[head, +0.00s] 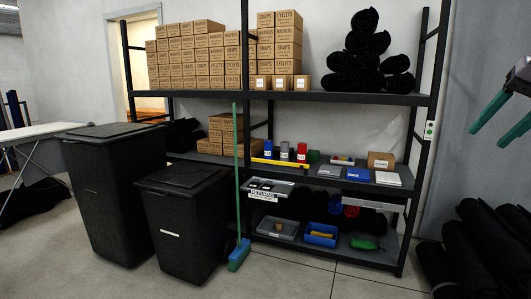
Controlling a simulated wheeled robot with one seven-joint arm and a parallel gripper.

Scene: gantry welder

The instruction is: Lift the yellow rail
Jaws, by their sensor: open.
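The yellow rail (279,163) is a long, thin bar lying along the front edge of the middle shelf, in front of several coloured cans. Its left end is close to the green broom handle. My gripper (489,138) is at the upper right, with its two green fingers spread apart and nothing between them. It is well to the right of the rail, beyond the shelf's right post, and does not touch it.
The black shelf rack (340,98) carries cardboard boxes and black rolls. A green broom (236,165) leans in front of it. Black bins (183,215) stand at left; black rolls (478,255) lie at lower right. The floor before the rack's right half is clear.

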